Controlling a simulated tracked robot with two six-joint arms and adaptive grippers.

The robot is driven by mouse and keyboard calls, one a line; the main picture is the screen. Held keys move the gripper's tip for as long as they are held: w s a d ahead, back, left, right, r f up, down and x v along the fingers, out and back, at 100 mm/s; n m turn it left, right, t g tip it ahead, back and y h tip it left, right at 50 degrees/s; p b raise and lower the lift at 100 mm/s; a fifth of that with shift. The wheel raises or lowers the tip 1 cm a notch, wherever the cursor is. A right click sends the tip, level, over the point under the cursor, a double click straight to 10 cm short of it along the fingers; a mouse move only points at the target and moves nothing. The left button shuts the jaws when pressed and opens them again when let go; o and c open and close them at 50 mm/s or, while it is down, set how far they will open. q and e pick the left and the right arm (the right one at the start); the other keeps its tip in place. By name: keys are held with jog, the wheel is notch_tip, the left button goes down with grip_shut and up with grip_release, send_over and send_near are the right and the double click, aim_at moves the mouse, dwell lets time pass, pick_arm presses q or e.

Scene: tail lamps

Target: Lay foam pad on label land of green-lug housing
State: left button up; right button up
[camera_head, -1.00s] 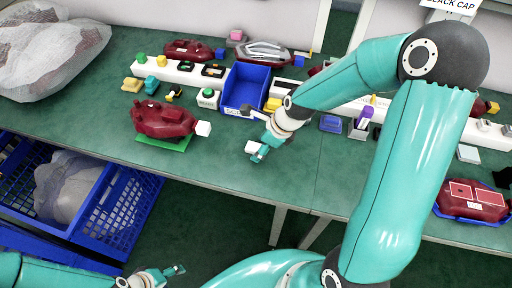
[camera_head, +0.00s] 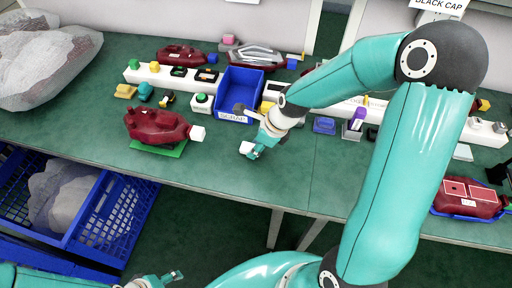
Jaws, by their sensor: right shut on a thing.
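A dark red housing (camera_head: 150,121) lies on a green plate (camera_head: 160,149) at left centre, with a white block (camera_head: 197,132) on its right end. No green lug is clear on its body apart from the plate under it, and I cannot make out its label land. My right gripper (camera_head: 254,150) is over the bench front, right of the housing and apart from it. It is shut on a small white piece (camera_head: 246,147), possibly the foam pad, partly hidden by the fingers. My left gripper (camera_head: 171,279) is low at the bottom edge, away from the bench; its opening is unclear.
A blue bin (camera_head: 240,88) labelled SCRAP stands behind my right gripper. Another red housing (camera_head: 182,54) is at the back. One with a label (camera_head: 468,191) sits in a blue tray at right. A white rail (camera_head: 160,76) carries small parts. Bench front centre is clear.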

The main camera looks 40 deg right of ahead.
notch_tip(320, 180, up, 18)
jog(key=p, duration=0.2)
jog(key=shift+r, duration=0.2)
dwell(0.4)
jog(key=shift+o, duration=1)
grip_shut()
